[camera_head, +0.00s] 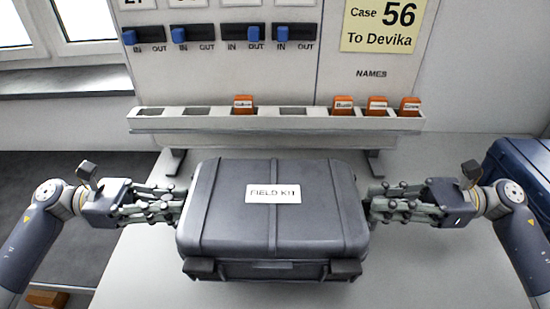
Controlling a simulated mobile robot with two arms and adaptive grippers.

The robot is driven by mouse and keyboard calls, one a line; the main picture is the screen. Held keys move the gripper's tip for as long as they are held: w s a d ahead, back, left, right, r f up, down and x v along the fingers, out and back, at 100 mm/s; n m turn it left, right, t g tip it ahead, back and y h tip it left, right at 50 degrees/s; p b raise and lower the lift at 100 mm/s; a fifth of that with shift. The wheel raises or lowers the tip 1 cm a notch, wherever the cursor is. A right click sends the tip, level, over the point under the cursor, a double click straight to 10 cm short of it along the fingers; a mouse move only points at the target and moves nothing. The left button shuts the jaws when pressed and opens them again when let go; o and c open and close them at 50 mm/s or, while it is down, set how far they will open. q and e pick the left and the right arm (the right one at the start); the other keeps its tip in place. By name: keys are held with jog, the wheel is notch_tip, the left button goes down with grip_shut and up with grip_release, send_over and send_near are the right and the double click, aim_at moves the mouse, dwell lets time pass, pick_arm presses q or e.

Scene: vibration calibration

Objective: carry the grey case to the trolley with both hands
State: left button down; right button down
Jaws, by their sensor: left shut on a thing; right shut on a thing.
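My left gripper (178,204) is shut on the case's left side. My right gripper (370,206) is shut on its right side. The fingertips are partly hidden at the case's sides. I cannot tell whether the case touches the table. No trolley is in view.
Behind the case stands a board with blue IN/OUT sliders (180,35), a yellow note (383,25) reading "Case 56 To Devika", and a slotted rack (275,122) holding several orange tags. A dark blue case (525,180) is at the right edge. Dark floor (60,170) shows at left.

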pick_arm(q)
jog(key=shift+w, duration=0.1)
pick_arm(e)
jog(key=shift+w, duration=0.1)
